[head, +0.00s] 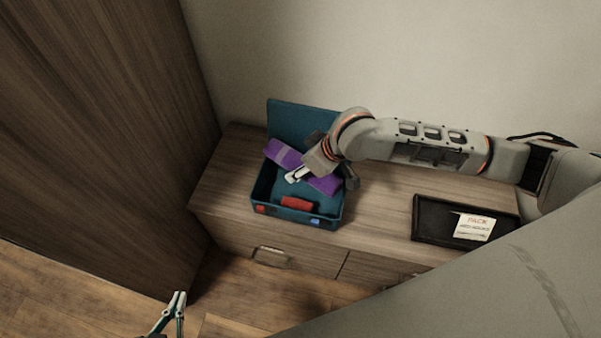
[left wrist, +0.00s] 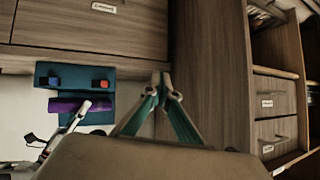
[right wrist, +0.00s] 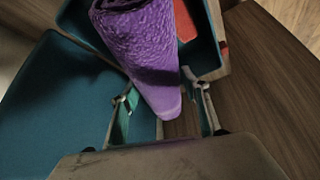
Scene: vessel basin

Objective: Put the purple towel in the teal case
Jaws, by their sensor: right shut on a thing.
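The purple towel (head: 283,154) is a rolled bundle lying diagonally across the opening of the teal case (head: 264,190). My right gripper (head: 295,177) is shut on the towel, over the case. In the right wrist view the towel (right wrist: 135,45) passes between the two fingers (right wrist: 163,105). The teal case is open, its lid (head: 290,121) raised at the back. Whether the towel touches the case floor cannot be told. My left gripper (head: 178,297) is shut and empty, low in front of the cabinet; its tips (left wrist: 162,80) meet in the left wrist view.
A red item (head: 297,203) lies inside the case near its front wall. A black tray (head: 432,215) with a white card (head: 474,227) reading PACK sits to the right on the wooden cabinet top (head: 375,215). A tall dark wooden panel (head: 110,130) stands at the left.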

